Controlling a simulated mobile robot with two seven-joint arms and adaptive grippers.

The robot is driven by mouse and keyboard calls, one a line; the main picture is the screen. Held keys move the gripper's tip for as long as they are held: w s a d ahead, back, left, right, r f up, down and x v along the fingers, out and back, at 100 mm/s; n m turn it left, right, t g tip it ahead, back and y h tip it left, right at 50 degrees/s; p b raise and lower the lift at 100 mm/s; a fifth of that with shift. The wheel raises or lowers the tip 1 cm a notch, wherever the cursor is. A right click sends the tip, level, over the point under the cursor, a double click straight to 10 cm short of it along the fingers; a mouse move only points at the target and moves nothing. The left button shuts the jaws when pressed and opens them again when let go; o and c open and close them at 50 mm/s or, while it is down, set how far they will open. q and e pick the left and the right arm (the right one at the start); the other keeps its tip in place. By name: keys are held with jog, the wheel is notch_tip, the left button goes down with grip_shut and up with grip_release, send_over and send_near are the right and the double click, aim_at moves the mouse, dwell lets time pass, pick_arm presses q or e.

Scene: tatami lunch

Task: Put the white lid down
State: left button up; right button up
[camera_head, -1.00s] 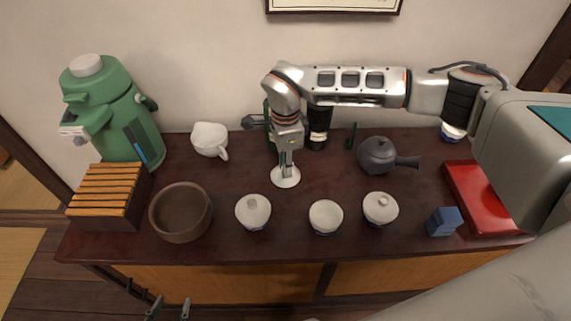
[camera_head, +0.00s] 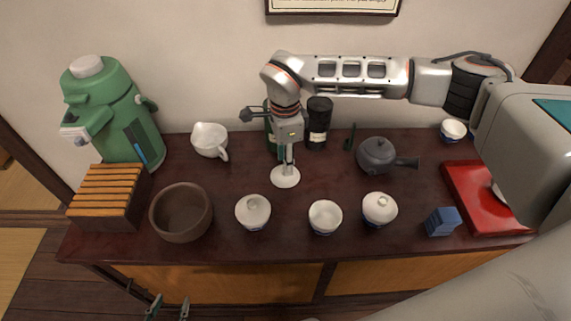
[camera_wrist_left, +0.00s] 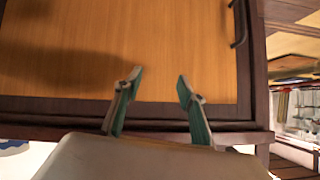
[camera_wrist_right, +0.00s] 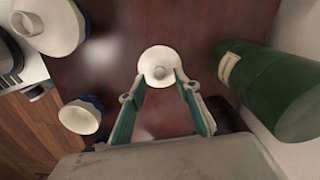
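The white lid (camera_head: 285,178) lies on the dark tabletop behind the row of bowls, its knob (camera_wrist_right: 160,73) facing up. My right gripper (camera_head: 286,158) points down just above it. My left gripper (camera_head: 168,305) is low in front of the cabinet, open and empty, as the left wrist view (camera_wrist_left: 157,78) shows.
A green bottle (camera_wrist_right: 275,85) and a dark canister (camera_head: 318,122) stand close behind my right gripper. A dark teapot (camera_head: 376,155) is to the right, a white pitcher (camera_head: 209,139) to the left.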

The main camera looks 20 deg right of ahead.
notch_tip(320, 180, up, 10)
jog(key=shift+p, duration=0.35)
jog(key=shift+f, duration=0.15)
